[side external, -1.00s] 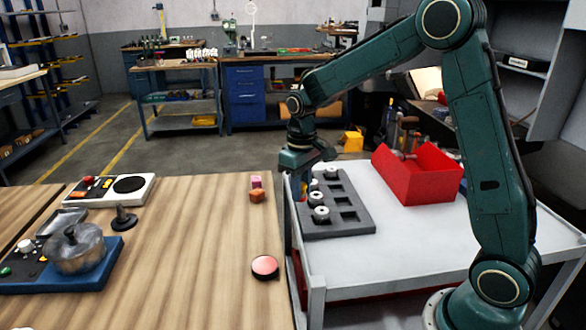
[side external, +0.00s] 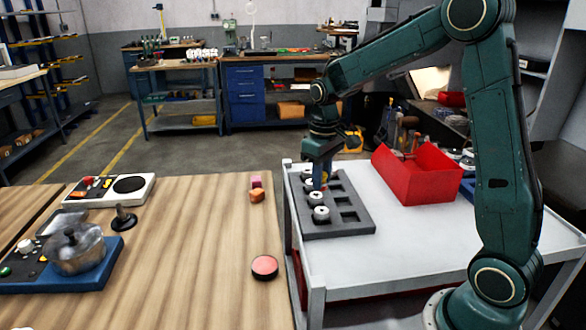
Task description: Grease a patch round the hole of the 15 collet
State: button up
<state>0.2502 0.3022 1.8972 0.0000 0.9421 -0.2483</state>
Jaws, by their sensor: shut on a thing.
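Several pale, ring-like collets stand in the left row of a dark grey rack (side external: 362,228). The front ones are a near collet (side external: 320,214) and one behind it (side external: 315,198); the farther ones are partly hidden by my gripper. No size marks are readable, so I cannot tell which is the 15 collet. My gripper (side external: 322,174) points down over the rack, shut on a small tool (side external: 324,184) with blue and orange-red showing. The tool's tip is close to the collets in the middle of the row; I cannot tell whether it touches one. No grease is discernible.
The right row of the rack shows empty square pockets. A red open bin (side external: 418,175) stands right of the rack on the white cart (side external: 420,240). The wooden table (side external: 190,250) at left holds a red-topped round object (side external: 265,267) and small blocks (side external: 257,190).

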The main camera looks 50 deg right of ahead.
aim_at(321, 208)
jog(key=shift+f, duration=2)
jog(key=shift+s+a+f, duration=0.3)
jog(key=shift+a+f, duration=0.05)
jog(key=shift+f, duration=0.25)
jog(key=shift+s+a, duration=1.05)
jog(key=shift+w+d, duration=1.3)
jog(key=shift+w+d+r, duration=0.1)
jog(key=shift+w+d, duration=0.05)
jog(key=shift+r, duration=3.95)
